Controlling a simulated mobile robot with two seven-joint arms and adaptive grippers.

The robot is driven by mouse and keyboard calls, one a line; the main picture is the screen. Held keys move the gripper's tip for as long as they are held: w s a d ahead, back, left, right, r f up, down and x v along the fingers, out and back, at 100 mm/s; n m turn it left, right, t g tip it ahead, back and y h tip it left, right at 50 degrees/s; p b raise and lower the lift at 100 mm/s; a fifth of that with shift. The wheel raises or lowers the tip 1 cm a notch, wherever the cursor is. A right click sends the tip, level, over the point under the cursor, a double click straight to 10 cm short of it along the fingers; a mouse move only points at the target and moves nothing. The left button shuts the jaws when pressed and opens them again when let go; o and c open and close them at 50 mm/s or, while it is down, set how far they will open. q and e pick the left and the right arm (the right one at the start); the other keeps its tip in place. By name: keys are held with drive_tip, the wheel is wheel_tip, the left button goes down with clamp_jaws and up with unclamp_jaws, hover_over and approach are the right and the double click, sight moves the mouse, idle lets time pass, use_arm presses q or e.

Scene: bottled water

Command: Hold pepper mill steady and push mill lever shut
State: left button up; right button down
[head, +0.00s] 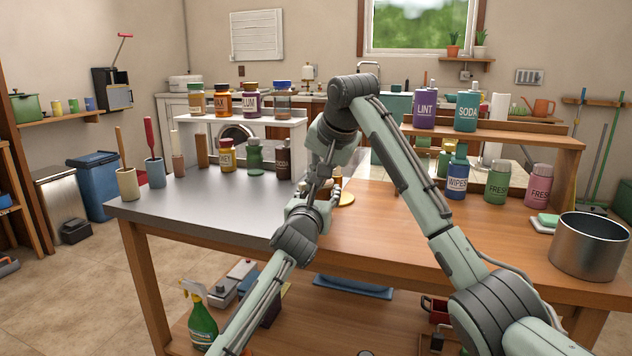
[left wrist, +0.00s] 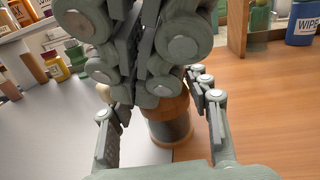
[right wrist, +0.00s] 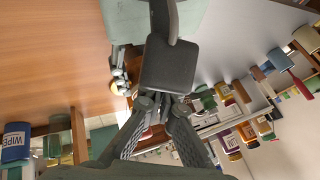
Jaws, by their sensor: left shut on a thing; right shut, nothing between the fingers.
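The pepper mill, with a brown wooden top and dark grey body (left wrist: 170,128), stands upright in the left wrist view. My left gripper (left wrist: 162,132) is shut on it, with one finger on each side. In the head view, my left gripper (head: 318,200) is low over the table and largely covers the mill. My right gripper (head: 322,182) comes down from above, close over the mill's top. It is shut and empty, and shows in the right wrist view (right wrist: 165,100) beside a dark block. The lever cannot be made out, nor whether my right gripper touches it.
Several jars, including a brown one (head: 284,158), stand behind to the left. A blue wipes bottle (head: 457,175) and a metal pot (head: 589,245) stand to the right. The grey table front (head: 190,210) is clear.

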drive_tip(key=shift+w+d, duration=0.55)
drive_tip(key=s+f+v, duration=0.1)
drive_tip(key=s+v, duration=0.1)
drive_tip(key=v, duration=1)
drive_tip(key=shift+s+f, duration=0.25)
use_arm(q)
drive_tip(key=o, duration=1.1)
drive_tip(key=shift+o, duration=0.2)
